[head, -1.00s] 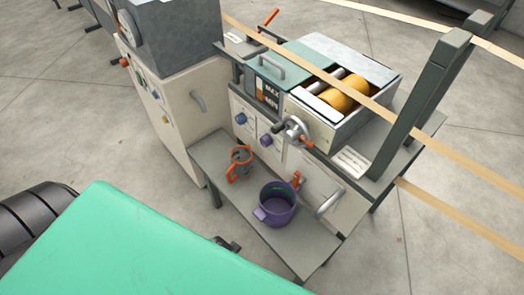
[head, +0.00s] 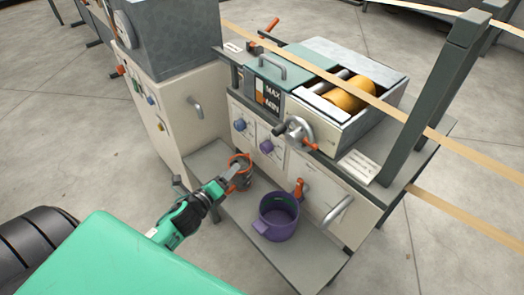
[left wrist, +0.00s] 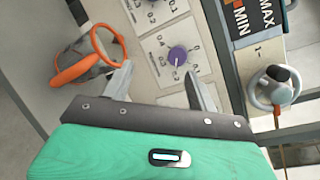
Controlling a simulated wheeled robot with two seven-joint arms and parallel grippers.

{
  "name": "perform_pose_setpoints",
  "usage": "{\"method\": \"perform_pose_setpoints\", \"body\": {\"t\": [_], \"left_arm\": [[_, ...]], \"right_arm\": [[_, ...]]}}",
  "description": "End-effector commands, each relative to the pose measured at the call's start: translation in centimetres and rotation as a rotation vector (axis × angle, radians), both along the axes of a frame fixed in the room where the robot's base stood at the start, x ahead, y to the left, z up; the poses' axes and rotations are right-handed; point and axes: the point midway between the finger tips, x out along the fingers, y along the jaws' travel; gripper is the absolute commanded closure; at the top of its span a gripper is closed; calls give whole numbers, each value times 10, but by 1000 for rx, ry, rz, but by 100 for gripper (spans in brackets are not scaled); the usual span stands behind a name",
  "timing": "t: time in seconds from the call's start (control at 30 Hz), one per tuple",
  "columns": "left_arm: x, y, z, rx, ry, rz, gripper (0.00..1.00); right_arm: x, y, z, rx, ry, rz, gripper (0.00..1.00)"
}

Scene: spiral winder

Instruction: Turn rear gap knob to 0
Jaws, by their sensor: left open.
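Two dial knobs sit on the pale front panel of the machine: a blue knob (head: 239,125) and a purple knob (head: 266,146) to its right. I cannot read which is the rear gap knob. In the left wrist view the purple knob (left wrist: 177,54) shows close, with numbers around it and a light pointer mark toward the picture's bottom. Part of another knob (left wrist: 151,2) is cut off at the top edge. My left gripper (head: 236,170) is open, below and left of the knobs; its spread fingers (left wrist: 160,72) show below the purple knob, holding nothing. My right gripper is not in view.
An orange-rimmed pot (head: 240,183) stands on the shelf close to my left gripper. A purple pot (head: 279,222) stands to its right. A hand crank (head: 298,132) sticks out right of the knobs, and an orange tap (head: 300,188) is below it.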

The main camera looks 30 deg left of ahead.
Motion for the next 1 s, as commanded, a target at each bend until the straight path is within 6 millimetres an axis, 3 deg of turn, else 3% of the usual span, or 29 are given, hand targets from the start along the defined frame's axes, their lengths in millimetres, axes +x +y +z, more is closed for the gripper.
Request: {"method": "perform_pose_setpoints", "body": {"t": [0.13, 0.33, 0.57, 1.0], "left_arm": [[11, 3, 3, 325, -131, -183, 41], [12, 1, 1, 570, -243, -329, 41], [19, -3, 1, 621, -269, -358, 41], [80, -28, 2, 616, -269, -356, 41]], "right_arm": [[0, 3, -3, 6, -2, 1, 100], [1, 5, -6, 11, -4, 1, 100], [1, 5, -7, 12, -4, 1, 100], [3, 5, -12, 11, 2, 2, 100]]}}
